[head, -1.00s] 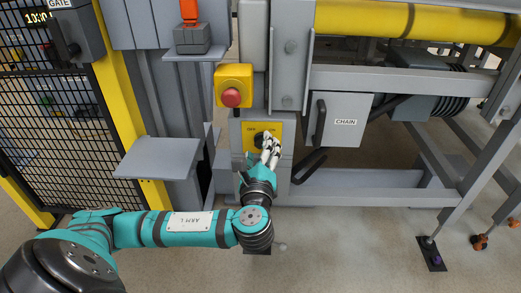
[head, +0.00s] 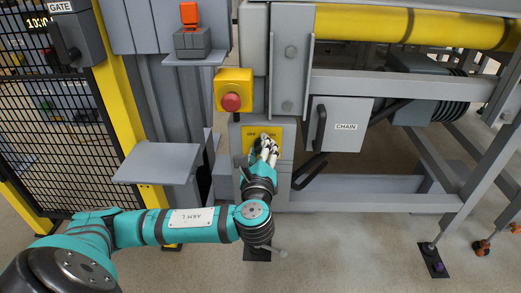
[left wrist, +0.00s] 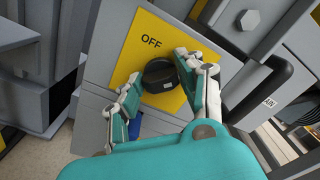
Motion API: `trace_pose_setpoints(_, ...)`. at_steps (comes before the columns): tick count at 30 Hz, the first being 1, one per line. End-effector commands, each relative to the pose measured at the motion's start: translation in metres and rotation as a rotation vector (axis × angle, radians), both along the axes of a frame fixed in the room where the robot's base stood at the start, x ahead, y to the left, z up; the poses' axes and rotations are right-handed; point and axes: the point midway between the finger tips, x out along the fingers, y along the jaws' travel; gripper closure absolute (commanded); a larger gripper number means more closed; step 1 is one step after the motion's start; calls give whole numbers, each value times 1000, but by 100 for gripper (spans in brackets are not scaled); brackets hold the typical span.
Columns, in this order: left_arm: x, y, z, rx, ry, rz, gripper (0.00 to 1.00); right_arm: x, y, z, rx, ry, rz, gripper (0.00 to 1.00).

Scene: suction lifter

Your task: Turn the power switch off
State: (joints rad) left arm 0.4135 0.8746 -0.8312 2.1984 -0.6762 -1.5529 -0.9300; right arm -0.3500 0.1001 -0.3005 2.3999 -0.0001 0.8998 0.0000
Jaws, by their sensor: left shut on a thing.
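The power switch is a round black knob (left wrist: 160,76) on a yellow plate (left wrist: 150,40) marked OFF at its upper left in the left wrist view. A small light mark shows on the knob's lower right side. In the head view the yellow plate (head: 249,133) is on a grey box low on the machine, and the fingers mostly hide the knob. My left gripper (head: 264,147) is at the plate, with its fingers on both sides of the knob, shut on it. My right gripper is in neither view.
A red emergency button (head: 231,102) on a yellow box sits just above the switch. A grey box marked CHAIN (head: 340,126) with a black handle is close on the right. A grey shelf (head: 158,163) juts out at left, beside the mesh gate (head: 50,130).

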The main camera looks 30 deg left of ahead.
Motion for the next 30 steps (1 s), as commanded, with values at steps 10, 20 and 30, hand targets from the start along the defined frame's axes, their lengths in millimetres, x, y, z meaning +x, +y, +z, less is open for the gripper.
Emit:
trace_pose_setpoints(10, -1, 0, 0, -63, -35, 0, 94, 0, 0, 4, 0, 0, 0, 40)
trace_pose_setpoints(20, -1, 0, -2, -282, -166, 2, 94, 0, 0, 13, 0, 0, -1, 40)
trace_pose_setpoints(30, -1, 0, -4, -561, -337, 4, 94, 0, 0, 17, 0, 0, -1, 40)
